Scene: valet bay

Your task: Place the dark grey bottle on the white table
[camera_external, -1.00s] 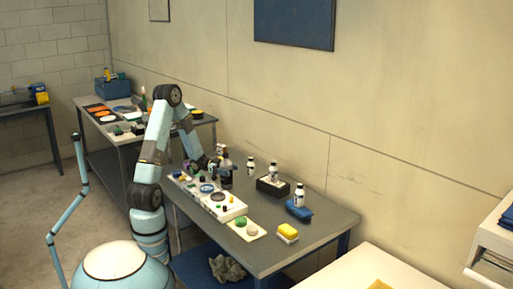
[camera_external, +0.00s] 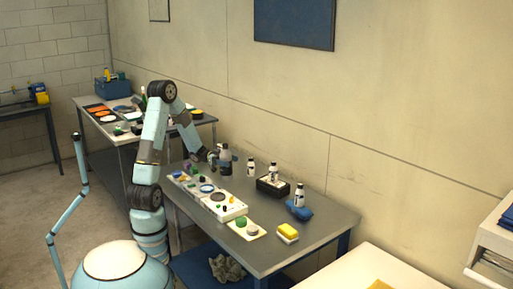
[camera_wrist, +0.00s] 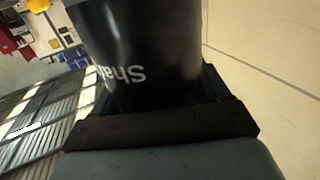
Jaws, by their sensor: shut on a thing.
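The dark grey bottle (camera_external: 225,163) is upright by the back edge of the grey workbench, and I cannot tell if its base is clear of the top. My gripper (camera_external: 214,158) reaches it from the left and is shut on it. In the wrist view the bottle (camera_wrist: 140,40) fills the top middle, with white letters "Sha" showing, between the dark jaws (camera_wrist: 160,110). The white table (camera_external: 345,272) is at the bottom right, cut off by the frame, with a yellow item on it.
The grey workbench (camera_external: 270,232) carries a white tray (camera_external: 222,207), a black box (camera_external: 272,186), a blue cloth (camera_external: 299,211), a yellow sponge (camera_external: 288,231) and several small white-labelled bottles. A white drawer unit (camera_external: 490,250) stands at the far right.

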